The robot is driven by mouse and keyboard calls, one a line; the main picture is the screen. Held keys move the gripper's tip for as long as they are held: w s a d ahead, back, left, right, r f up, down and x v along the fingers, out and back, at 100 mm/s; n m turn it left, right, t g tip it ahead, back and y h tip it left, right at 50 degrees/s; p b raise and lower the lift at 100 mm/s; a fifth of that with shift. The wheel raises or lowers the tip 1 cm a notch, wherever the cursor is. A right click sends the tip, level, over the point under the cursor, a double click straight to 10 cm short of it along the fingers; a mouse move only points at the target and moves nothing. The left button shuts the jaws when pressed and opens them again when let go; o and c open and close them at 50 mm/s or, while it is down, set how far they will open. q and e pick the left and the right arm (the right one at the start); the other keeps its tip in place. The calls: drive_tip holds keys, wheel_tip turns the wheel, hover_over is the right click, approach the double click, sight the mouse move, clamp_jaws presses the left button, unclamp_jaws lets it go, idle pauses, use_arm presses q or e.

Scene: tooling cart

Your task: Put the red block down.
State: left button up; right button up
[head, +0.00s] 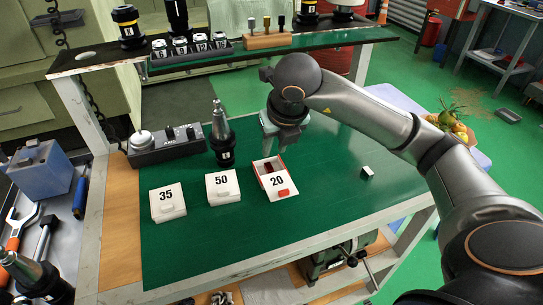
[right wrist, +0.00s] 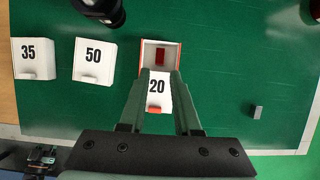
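The red block (right wrist: 160,55) lies inside the open box marked 20 (right wrist: 158,105), towards its far end, in the right wrist view. In the head view the same box (head: 277,182) stands on the green work mat, with a red tab on its front. My right gripper (head: 283,138) hangs above the far part of this box. In the right wrist view its two fingers (right wrist: 161,75) are apart with a clear gap, and neither touches the block. My left gripper is not in view.
White boxes marked 35 (head: 168,203) and 50 (head: 223,188) stand left of box 20. A black tool holder (head: 222,140) stands behind box 50. A small pale block (head: 367,171) lies to the right. The front of the green mat (head: 240,240) is clear.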

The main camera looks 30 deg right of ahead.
drive_tip(key=v, duration=0.3)
drive_tip(key=shift+s+r, duration=0.2)
drive_tip(key=shift+r, duration=0.1)
idle(0.9)
drive_tip(key=shift+c, duration=0.3)
